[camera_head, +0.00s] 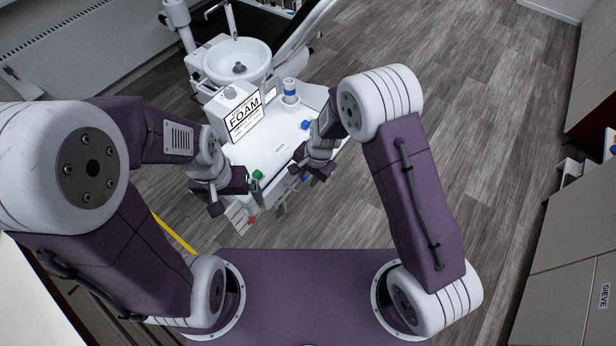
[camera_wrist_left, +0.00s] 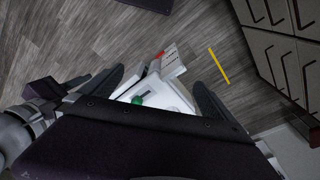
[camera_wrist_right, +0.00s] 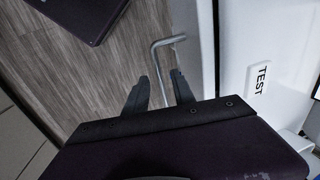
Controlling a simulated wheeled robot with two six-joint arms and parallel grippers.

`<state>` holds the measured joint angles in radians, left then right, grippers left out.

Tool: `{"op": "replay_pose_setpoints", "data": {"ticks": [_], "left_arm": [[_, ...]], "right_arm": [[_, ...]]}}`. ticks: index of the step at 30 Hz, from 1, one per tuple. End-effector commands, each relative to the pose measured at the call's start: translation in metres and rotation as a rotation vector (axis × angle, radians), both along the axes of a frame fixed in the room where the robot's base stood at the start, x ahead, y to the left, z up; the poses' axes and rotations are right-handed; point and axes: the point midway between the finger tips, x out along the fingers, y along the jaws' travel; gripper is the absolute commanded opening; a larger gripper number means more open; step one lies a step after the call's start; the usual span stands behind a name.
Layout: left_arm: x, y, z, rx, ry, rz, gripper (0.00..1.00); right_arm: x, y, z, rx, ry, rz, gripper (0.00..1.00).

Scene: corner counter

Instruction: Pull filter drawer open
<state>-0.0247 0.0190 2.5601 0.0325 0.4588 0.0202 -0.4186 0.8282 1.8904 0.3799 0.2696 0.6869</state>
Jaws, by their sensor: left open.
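A small white drawer-like part (camera_head: 238,216) with a printed label juts from the front of the white dental unit (camera_head: 272,157), beside a red tab (camera_head: 252,219). In the left wrist view the labelled part (camera_wrist_left: 173,62) and red tab (camera_wrist_left: 160,53) lie just beyond the fingertips. My left gripper (camera_head: 235,200) is open and empty, at the unit's front left near a green knob (camera_head: 257,174); the knob also shows between the fingers (camera_wrist_left: 137,100). My right gripper (camera_head: 311,170) is open beside the unit's front.
On the unit stand a white FOAM container (camera_head: 236,110) and a blue-and-white bottle (camera_head: 290,92). A round white basin (camera_head: 237,62) is behind. Grey cabinets (camera_head: 575,235) line the right side. A yellow stripe (camera_head: 175,233) marks the floor. Floor at right is clear.

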Motion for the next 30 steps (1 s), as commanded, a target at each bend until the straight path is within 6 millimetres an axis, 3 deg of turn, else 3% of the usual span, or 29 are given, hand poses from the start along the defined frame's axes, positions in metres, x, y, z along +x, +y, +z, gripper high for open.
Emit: {"op": "replay_pose_setpoints", "data": {"ticks": [9,10,13,30], "left_arm": [[0.0001,0.0,-0.0005,0.0,0.0,0.0,1.0],[0.0001,0.0,-0.0005,0.0,0.0,0.0,1.0],[0.0001,0.0,-0.0005,0.0,0.0,0.0,1.0],[0.0001,0.0,-0.0006,0.0,0.0,0.0,1.0]], "right_arm": [[0.0008,0.0011,-0.0071,0.0,0.0,0.0,0.31],[0.0008,0.001,-0.007,0.0,0.0,0.0,0.28],[0.0007,0.001,-0.0069,0.0,0.0,0.0,0.0],[0.0013,0.0005,-0.0069,0.0,-0.002,0.0,0.0]]}}
